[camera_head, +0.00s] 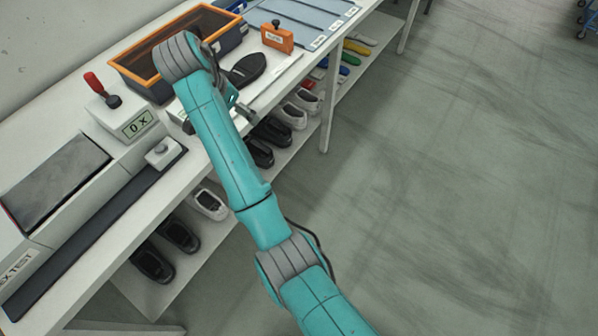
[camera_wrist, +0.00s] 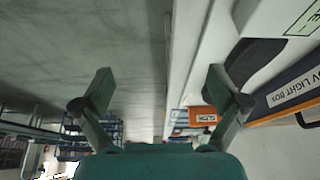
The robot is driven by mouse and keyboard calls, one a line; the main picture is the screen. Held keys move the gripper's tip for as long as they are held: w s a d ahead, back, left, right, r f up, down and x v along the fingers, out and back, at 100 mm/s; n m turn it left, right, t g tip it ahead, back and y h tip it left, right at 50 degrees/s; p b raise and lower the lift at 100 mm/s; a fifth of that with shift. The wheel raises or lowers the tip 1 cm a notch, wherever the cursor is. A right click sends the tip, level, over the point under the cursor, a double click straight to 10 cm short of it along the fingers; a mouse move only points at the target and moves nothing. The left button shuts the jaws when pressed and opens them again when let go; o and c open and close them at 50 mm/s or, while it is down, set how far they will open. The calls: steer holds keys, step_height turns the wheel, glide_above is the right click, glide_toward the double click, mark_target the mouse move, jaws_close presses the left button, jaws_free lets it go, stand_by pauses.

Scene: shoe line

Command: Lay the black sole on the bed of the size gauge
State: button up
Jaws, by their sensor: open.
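The black sole (camera_head: 247,69) lies flat on the white bench top beside the orange-rimmed box. In the wrist view the sole (camera_wrist: 262,58) is at the upper right, partly covered by one finger. My gripper (camera_head: 241,104) is open and empty over the front edge of the bench, nearer the camera than the sole and apart from it. Both spread fingers show in the wrist view (camera_wrist: 160,88) with nothing between them. The size gauge is mostly hidden behind my arm; a pale housing with a green display (camera_wrist: 303,18), cut off at the wrist view's corner, may be part of it.
The orange-rimmed light box (camera_head: 124,68) stands behind the sole. An orange labelled block (camera_head: 277,38) and grey-blue panels (camera_head: 305,18) are farther along.

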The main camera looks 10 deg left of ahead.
steer(key=s+d+f+n, duration=0.1)
steer(key=s+d+f, duration=0.3)
steer(key=d+f, duration=1.1)
steer(key=shift+d+f+n+y, duration=0.3)
steer(key=shift+d+f, duration=0.05)
steer(key=shift+f, duration=0.35)
steer(key=s+d+f+n+t+y, duration=0.1)
steer(key=s+d+f+t, duration=0.1)
steer(key=s+d+f, duration=0.6)
steer(key=s+d+f+n+t+y, duration=0.1)
steer(key=s+d+f+n+t, duration=0.2)
steer(key=s+d, duration=0.75)
steer(key=s+d+r+t, duration=0.2)
steer(key=s+d+r, duration=0.2)
steer(key=s+r, duration=0.6)
steer(key=s+d+r+m+t, duration=0.1)
steer(key=s+d+r+t, duration=0.2)
steer(key=s+r, duration=0.7)
steer(key=shift+s+d+t+h, duration=0.3)
steer(key=shift+s+d+h, duration=0.1)
steer(key=shift+s+d, duration=0.75)
